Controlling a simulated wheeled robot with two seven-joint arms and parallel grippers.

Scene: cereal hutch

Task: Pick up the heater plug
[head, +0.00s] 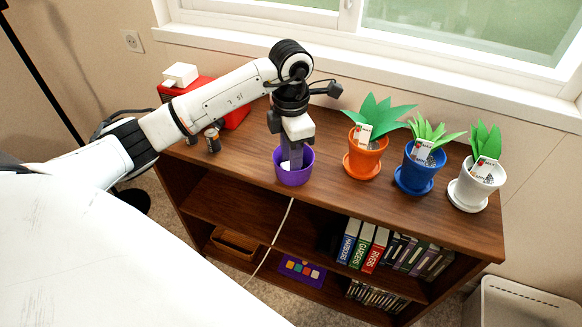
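My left gripper (291,160) points straight down with its fingers inside a purple pot (294,175) on the top of the wooden shelf. A small white piece (285,167) shows beside the fingers inside the pot. It may be part of the heater plug, but the fingers and pot rim hide most of it. A white cord (284,219) hangs down the shelf front from just below the pot; its upper end is not clear. I cannot tell whether the fingers are open or shut. My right gripper is not in view.
Orange (362,160), blue (417,172) and white (474,186) potted plants stand right of the purple pot. A red box (236,114) with a white block (180,75) on it and small dark cylinders (212,140) are at the left. A wall outlet (132,41) is behind.

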